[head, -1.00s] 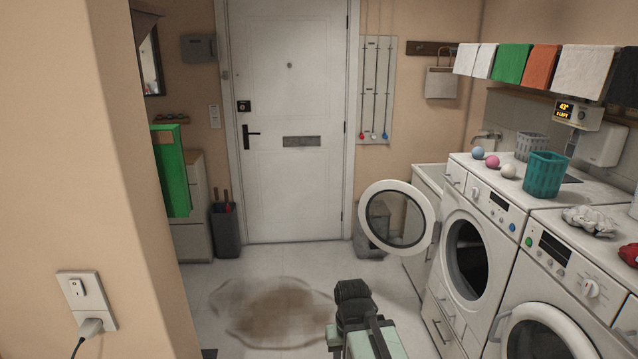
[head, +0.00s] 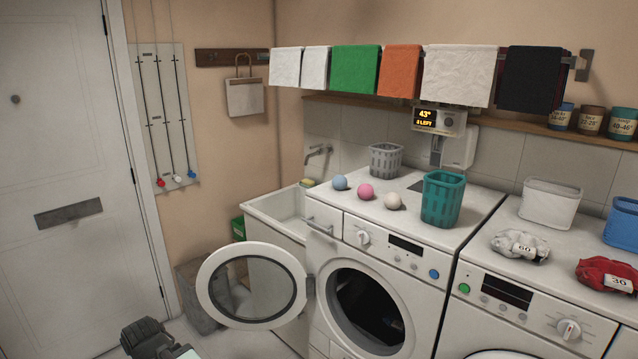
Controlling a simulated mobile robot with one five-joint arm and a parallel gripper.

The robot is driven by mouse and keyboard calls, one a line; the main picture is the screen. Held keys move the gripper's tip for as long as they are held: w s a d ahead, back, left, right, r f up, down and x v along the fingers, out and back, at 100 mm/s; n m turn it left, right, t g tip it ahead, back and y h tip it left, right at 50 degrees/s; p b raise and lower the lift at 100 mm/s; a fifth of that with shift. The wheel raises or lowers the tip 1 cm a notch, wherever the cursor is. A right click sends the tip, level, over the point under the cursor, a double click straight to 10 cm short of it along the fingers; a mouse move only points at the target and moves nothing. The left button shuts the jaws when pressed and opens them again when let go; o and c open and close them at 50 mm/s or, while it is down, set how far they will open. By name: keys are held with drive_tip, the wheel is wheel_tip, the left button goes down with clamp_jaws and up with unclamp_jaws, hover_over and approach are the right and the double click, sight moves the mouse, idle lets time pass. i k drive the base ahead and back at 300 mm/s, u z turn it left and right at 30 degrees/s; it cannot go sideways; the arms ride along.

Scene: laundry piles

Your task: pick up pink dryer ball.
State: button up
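The pink dryer ball (head: 365,191) lies on top of the left washing machine (head: 440,237), between a blue ball (head: 340,183) and a white ball (head: 392,201). The three balls form a short row near the machine's left side. My gripper (head: 146,338) shows only in part at the bottom edge, low and far to the left of the balls. Its fingertips cannot be made out, so its opening is unclear.
The machine's round door (head: 212,290) stands open towards the left. A teal basket (head: 443,200) and a grey basket (head: 386,160) stand near the balls. Cloths (head: 357,72) hang above. A sink (head: 284,206) adjoins the machine on the left.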

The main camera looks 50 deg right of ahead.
sight(366, 191)
drive_tip(key=i, duration=2.95)
drive_tip(key=z, duration=1.9)
